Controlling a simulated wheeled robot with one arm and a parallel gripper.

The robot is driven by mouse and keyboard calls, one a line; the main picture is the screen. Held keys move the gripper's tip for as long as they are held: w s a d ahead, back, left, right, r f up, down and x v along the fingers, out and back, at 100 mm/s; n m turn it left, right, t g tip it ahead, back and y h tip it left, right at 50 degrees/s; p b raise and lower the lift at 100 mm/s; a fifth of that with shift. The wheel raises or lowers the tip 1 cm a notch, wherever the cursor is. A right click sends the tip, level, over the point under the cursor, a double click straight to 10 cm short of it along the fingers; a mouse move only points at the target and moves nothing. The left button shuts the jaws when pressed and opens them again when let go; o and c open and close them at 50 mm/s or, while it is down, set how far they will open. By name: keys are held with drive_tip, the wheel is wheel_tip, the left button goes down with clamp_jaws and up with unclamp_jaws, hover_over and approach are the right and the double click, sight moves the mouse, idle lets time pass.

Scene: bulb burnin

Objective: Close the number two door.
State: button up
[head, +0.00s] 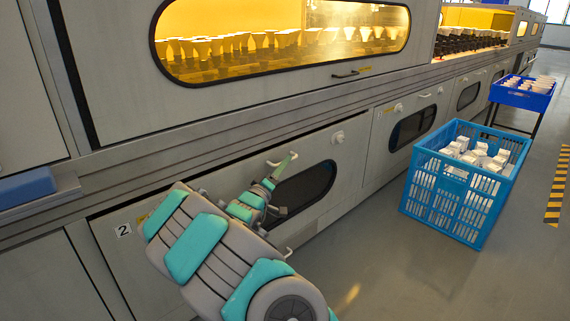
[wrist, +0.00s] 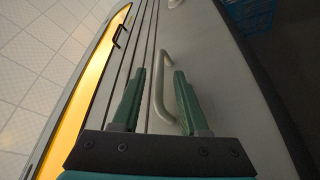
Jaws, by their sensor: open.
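The number two door (head: 328,204) is a grey lower panel with a dark window, marked by a "2" label (head: 123,230) at its left. A thin dark line runs along its top edge; I cannot tell how far it stands open. Its pale bar handle (head: 282,160) is near the top edge. My gripper (head: 280,172) is at this handle, and my arm hides part of the door. In the wrist view, my gripper (wrist: 160,76) is open, with the handle (wrist: 159,82) showing between its two green fingers. I cannot tell whether they touch it.
A blue crate (head: 420,198) with white boxes stands on the floor to the right. Behind it is a blue tray (head: 523,99) on a stand. Above the door is a lit oven window (head: 280,45). A blue object (head: 25,188) lies on the left ledge. Floor is clear right of the crate.

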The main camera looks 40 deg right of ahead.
drive_tip(key=shift+x, duration=0.95)
clamp_jaws()
idle(0.9)
